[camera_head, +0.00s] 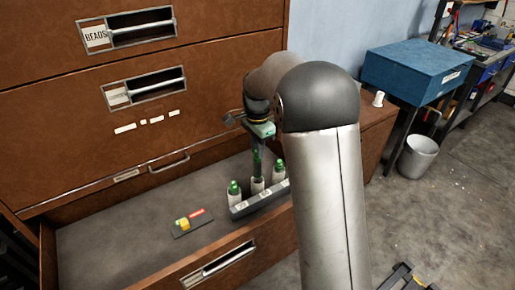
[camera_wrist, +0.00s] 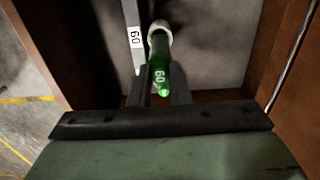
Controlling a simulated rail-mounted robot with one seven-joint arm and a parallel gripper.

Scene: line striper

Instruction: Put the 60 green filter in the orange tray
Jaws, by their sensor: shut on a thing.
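The 60 green filter (camera_wrist: 160,62) is a green tube marked 60 with a white end, seen in the wrist view. My gripper (camera_wrist: 163,88) is shut on its green part. In the head view my gripper (camera_head: 257,150) points down over the middle of a grey rack (camera_head: 262,201) in the open drawer. The rack's 60 label also shows in the wrist view (camera_wrist: 136,38). I cannot tell whether the filter is still seated in the rack or just above it. I cannot make out an orange tray in either view.
Green-topped white filters stand at the rack's left (camera_head: 234,193) and right (camera_head: 278,172). A dark plate with a yellow piece (camera_head: 183,224) and a red label lies left of the rack. The drawer floor (camera_head: 110,235) is otherwise largely bare. A blue box (camera_head: 415,70) stands beyond.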

